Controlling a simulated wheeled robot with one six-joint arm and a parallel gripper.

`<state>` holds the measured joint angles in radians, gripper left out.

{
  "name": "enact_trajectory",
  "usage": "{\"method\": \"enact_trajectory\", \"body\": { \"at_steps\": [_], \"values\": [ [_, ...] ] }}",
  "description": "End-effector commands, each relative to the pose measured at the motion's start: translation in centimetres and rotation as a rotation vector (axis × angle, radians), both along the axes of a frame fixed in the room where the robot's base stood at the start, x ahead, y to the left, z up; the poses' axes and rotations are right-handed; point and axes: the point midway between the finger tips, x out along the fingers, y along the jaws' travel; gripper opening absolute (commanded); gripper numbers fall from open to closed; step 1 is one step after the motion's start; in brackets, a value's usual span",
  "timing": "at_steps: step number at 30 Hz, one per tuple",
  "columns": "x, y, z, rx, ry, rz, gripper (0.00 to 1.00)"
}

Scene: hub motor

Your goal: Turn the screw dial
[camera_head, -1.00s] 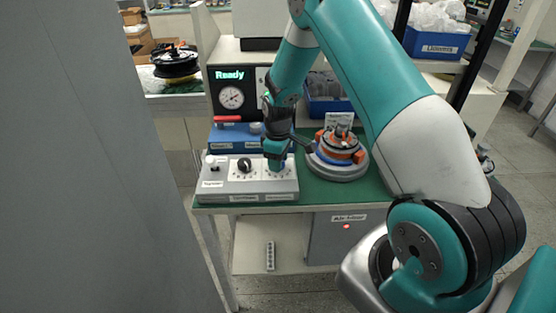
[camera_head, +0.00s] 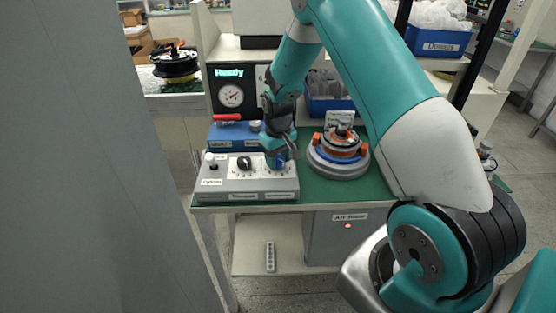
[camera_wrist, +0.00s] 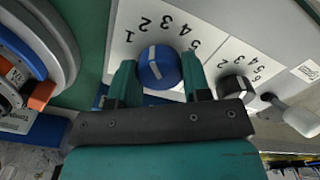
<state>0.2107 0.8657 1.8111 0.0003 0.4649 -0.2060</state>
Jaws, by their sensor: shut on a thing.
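The grey control box (camera_head: 222,184) stands at the front of the green bench and carries two dials. In the wrist view, a blue dial (camera_wrist: 160,68) with a white pointer line sits on a white face numbered from 1 to 5. Its pointer is near the 2. My gripper (camera_wrist: 160,80) is around the blue dial, one finger on each side, and shut on it. In the head view, my gripper (camera_head: 278,160) is at the right end of the box and largely hides this dial. The black dial (camera_head: 244,163) is to its left; it also shows in the wrist view (camera_wrist: 235,88).
A white-topped toggle lever (camera_head: 210,158) stands at the box's left end. A blue box with a red handle (camera_head: 228,118) is behind. A round motor fixture (camera_head: 338,160) is close on the right. A display reading Ready (camera_head: 230,73) stands above.

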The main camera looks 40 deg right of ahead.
Motion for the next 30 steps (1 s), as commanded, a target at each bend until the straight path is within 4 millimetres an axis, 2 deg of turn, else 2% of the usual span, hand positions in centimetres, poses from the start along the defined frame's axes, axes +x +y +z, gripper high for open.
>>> {"method": "enact_trajectory", "body": {
  "at_steps": [30],
  "values": [
    [0.04,0.09,0.01,0.001,0.0,-0.961,0.2]
  ]
}}
